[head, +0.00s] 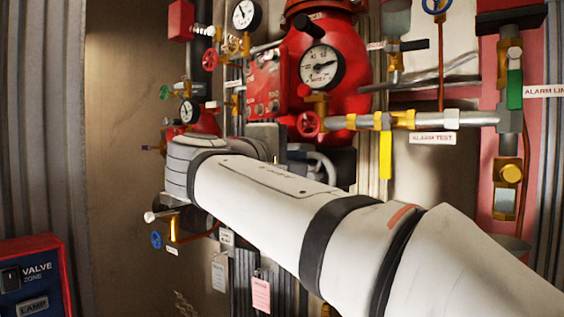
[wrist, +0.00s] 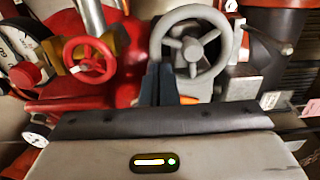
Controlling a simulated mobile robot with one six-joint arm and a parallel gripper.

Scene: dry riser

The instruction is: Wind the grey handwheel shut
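The grey handwheel (wrist: 222,45) faces me in the wrist view, with spokes and a round hub. In the head view a grey wheel rim (head: 326,163) shows partly behind my arm. My gripper (wrist: 158,68) has two dark fingers standing close together at the lower left of the wheel. Their tips overlap the left part of the rim in the picture. I cannot tell whether they touch the rim or hold it. In the head view my arm hides the fingers.
A smaller red handwheel (wrist: 90,60) sits left of the grey one, near a pressure gauge (wrist: 18,45). Pipes crowd the wall, with a yellow lever (head: 385,155) hanging at right. A red and blue valve/lamp box (head: 35,280) stands at lower left.

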